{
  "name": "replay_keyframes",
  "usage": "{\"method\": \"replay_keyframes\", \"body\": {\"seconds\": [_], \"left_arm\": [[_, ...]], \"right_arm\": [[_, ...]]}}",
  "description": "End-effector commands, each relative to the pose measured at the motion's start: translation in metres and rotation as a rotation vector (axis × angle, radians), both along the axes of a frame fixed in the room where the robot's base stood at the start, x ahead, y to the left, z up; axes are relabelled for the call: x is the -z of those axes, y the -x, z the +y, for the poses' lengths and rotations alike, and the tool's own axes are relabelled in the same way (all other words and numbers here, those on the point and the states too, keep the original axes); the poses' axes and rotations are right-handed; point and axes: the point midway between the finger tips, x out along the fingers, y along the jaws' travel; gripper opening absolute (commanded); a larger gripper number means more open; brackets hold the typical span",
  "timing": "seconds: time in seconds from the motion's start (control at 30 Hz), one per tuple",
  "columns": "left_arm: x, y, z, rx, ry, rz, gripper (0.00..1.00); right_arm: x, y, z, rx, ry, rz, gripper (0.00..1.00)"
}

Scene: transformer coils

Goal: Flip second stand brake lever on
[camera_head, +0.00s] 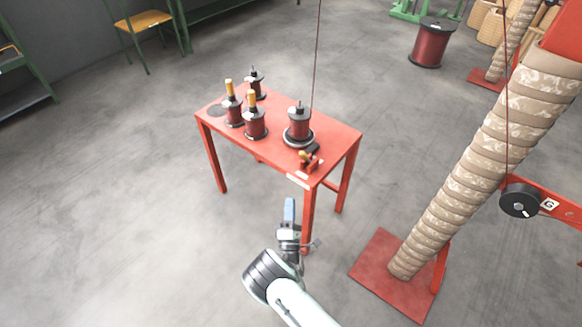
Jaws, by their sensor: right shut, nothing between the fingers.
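A red table (276,116) stands in the middle of the view with several dark red wire spools on it. One spool (299,122) sits on a round stand (299,139) at the table's right side, with a thin wire running up from it. A small brake lever (308,155) with a brass-coloured end and a black part is on a red bracket at the table's front right corner, beside that stand. My right gripper (289,211) is shut and empty, in front of the table and below the lever, apart from both. My left gripper is not in view.
Two spools with yellow tops (254,116) and a dark-topped spool stand at the table's left. A tall wrapped coil (475,170) on a red base plate (378,262) leans at the right. The grey floor at left is clear.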

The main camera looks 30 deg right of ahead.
Motion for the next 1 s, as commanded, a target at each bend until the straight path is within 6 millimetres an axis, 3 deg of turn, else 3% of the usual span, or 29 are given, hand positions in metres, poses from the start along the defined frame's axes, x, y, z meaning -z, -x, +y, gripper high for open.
{"method": "replay_keyframes", "body": {"seconds": [0.33,0.8,1.0], "left_arm": [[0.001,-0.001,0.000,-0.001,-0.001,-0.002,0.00],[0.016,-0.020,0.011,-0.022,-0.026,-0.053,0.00],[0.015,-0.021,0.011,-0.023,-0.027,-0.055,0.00]], "right_arm": [[-0.004,-0.007,-0.004,-0.001,-0.004,-0.002,0.00],[-0.041,-0.079,-0.047,0.000,-0.005,-0.002,0.00],[-0.056,-0.083,-0.071,0.001,-0.004,0.001,0.00]]}}
